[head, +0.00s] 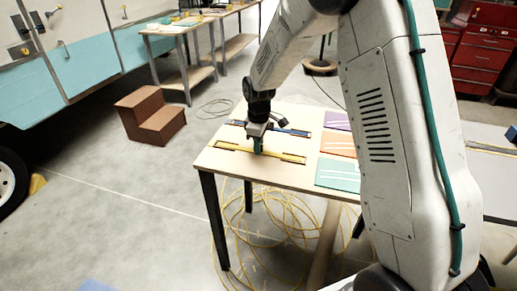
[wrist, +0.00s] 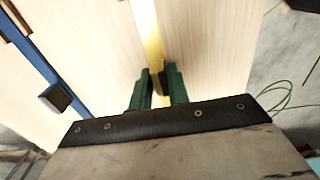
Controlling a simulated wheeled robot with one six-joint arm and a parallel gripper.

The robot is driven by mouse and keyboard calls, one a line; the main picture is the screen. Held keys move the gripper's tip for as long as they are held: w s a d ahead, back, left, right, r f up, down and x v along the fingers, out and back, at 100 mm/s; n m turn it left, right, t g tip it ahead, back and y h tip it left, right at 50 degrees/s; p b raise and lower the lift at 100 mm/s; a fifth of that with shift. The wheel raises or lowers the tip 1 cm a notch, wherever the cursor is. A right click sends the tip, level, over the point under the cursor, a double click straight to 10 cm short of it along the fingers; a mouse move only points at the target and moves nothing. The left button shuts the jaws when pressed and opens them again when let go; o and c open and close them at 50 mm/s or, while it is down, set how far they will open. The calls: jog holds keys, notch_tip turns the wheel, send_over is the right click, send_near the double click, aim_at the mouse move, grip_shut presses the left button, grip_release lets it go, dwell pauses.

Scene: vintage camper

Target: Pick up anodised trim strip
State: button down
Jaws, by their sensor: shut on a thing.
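A long yellow-gold strip (head: 283,156) lies along the front part of the light wooden table (head: 225,164). My gripper (head: 258,146) points down over it, with its green fingers shut on the strip left of the strip's middle. In the wrist view the strip (wrist: 151,38) runs up from between the green fingertips (wrist: 160,80). I cannot tell whether it touches the tabletop. A blue strip (head: 292,131) lies behind it, partly hidden by my gripper. It shows at the left of the wrist view (wrist: 32,60), with a dark block on it.
Purple (head: 337,121), orange (head: 337,144) and teal (head: 338,175) panels with pale strips lie on the table's right side. A brown step (head: 150,115) stands left on the floor. Yellow cable (head: 262,225) coils below the table. A workbench (head: 200,25) stands behind.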

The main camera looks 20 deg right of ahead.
jog(key=shift+r, duration=0.1)
jog(key=shift+r, duration=0.6)
notch_tip(320, 180, up, 2)
jog(key=shift+r, duration=0.1)
jog(key=s+d+r, duration=0.1)
jog(key=s, duration=1.5)
jog(key=shift+d+r, duration=0.2)
jog(key=shift+d, duration=0.05)
